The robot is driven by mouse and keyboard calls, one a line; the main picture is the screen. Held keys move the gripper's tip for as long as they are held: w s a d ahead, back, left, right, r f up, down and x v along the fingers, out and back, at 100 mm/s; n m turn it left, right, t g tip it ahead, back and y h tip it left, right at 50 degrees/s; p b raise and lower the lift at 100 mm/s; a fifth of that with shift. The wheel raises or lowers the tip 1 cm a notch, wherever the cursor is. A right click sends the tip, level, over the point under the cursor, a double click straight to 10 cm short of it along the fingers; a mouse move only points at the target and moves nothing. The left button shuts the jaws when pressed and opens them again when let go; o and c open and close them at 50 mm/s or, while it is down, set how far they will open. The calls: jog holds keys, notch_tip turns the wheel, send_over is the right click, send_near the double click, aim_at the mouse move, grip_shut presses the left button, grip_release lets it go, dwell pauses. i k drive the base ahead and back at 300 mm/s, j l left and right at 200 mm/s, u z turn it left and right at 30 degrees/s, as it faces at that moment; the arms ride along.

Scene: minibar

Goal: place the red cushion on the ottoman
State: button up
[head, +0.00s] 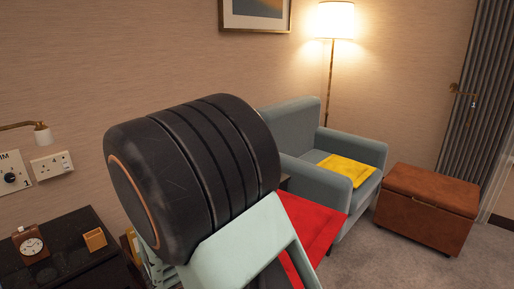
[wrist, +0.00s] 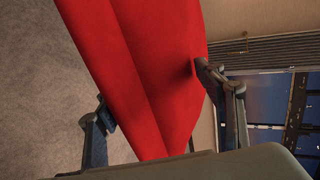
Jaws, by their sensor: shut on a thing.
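The red cushion (head: 314,222) shows in the head view behind my pale arm link, in front of the grey armchair. In the wrist view the red cushion (wrist: 150,60) fills the space between the two fingers of my gripper (wrist: 155,92), which is shut on it. The cushion looks held up, clear of the carpet. My gripper is hidden in the head view by my arm. The ottoman (head: 428,208) is a brown, leather-like box on the carpet at the right, with a bare top. It stands apart from the cushion.
A grey armchair (head: 299,139) with a yellow cushion (head: 347,169) on its seat stands left of the ottoman. A lit floor lamp (head: 333,68) is behind it. A dark table (head: 70,250) with a clock (head: 31,245) is at lower left. Carpet in front of the ottoman is clear.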

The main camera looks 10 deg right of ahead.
aim_at(435, 190)
jog(key=i+l+z, duration=0.2)
jog(key=l+z, duration=0.3)
jog(key=i+l+z, duration=0.2)
jog(key=z, duration=0.3)
jog(key=i+l+z, duration=0.2)
jog(key=i+z, duration=0.15)
jog(key=z, duration=0.15)
jog(key=i+l+z, duration=0.1)
jog(key=i+z, duration=0.35)
jog(key=i, duration=0.4)
jog(key=i+u, duration=0.2)
jog(key=i, duration=0.25)
jog(key=i+l+u, duration=0.2)
jog(key=i, duration=0.25)
jog(key=i+l+u, duration=0.8)
jog(key=i, duration=0.2)
